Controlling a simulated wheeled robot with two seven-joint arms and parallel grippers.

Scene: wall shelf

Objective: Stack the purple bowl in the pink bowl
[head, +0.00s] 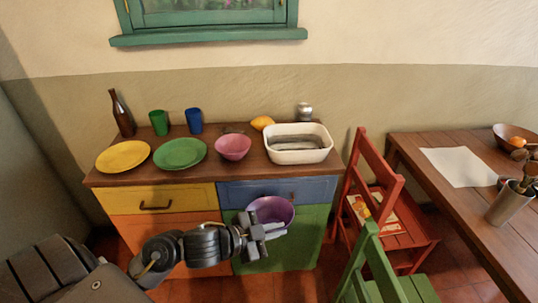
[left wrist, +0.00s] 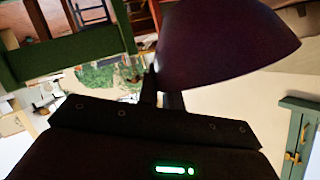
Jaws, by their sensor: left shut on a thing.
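My left gripper (head: 258,232) is shut on the purple bowl (head: 272,209), in front of the cabinet and below its top. The bowl appears upright in the head view. In the left wrist view the bowl (left wrist: 225,45) is a dark shape at the upper right, with the gripper's fingers (left wrist: 160,90) at its edge. The pink bowl (head: 233,147) stands upright on the cabinet top, between the green plate and the white basin. It is higher and farther back than the purple bowl. My right gripper is not in view.
A red chair (head: 385,215), green chair (head: 385,280) and table (head: 470,190) stand at the right.

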